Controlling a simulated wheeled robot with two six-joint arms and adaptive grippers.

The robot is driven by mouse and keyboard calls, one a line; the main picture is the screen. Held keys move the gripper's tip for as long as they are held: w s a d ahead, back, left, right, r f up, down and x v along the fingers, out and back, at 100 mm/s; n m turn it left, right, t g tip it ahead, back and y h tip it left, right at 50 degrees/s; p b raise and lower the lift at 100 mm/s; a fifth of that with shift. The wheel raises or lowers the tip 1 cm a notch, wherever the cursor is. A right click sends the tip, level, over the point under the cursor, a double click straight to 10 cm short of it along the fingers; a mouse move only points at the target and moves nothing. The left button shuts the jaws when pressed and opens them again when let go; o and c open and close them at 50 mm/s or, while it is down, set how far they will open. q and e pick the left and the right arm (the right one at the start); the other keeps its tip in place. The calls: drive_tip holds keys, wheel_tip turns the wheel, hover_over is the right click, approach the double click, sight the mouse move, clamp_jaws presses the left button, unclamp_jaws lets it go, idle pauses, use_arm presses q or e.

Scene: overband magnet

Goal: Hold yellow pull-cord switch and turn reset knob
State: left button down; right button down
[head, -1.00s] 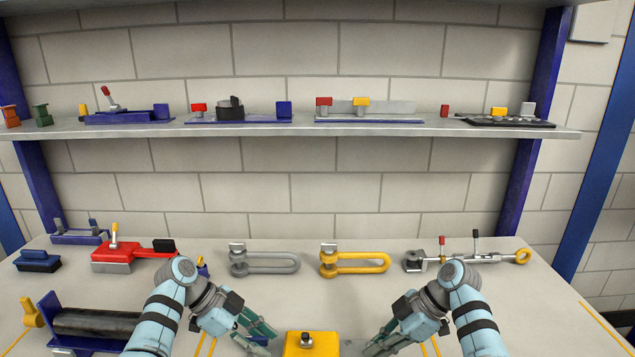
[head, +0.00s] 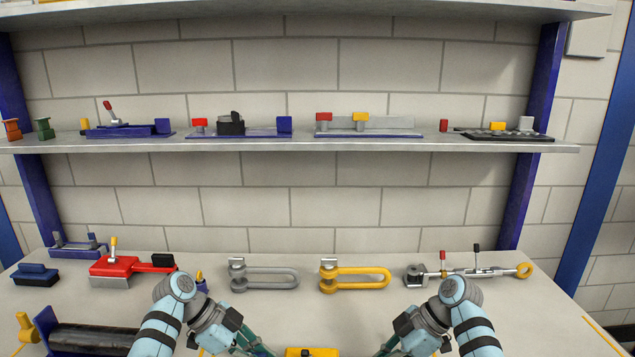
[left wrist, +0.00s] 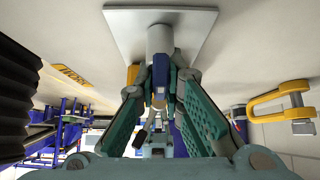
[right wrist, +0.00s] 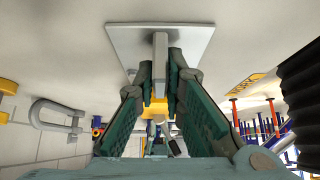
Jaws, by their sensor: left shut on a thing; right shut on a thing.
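The fingers hide the exact parts gripped.
A grey shackle (head: 236,283) and a yellow shackle (head: 327,284) lie behind the grippers. A red tool (head: 125,267) is at left, a turnbuckle-like grey tool (head: 490,271) at right. A shelf (head: 300,150) holds several parts above.

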use_arm(q)
drive_tip(key=c, duration=1.6)
unclamp_jaws()
drive_tip(key=shift+c, duration=0.2)
use_arm(e)
drive_tip(key=c, duration=1.6)
unclamp_jaws()
drive_tip(key=shift+c, duration=0.2)
use_arm(q)
drive_tip(key=d+r+v, duration=0.1)
drive_tip(key=v, duration=1.3)
drive_tip(key=shift+r, duration=0.25)
use_arm(e)
drive_tip(key=shift+o, duration=0.2)
use_arm(q)
drive_tip(key=shift+d, duration=0.15)
use_arm(e)
drive_tip(key=shift+d+r, duration=0.1)
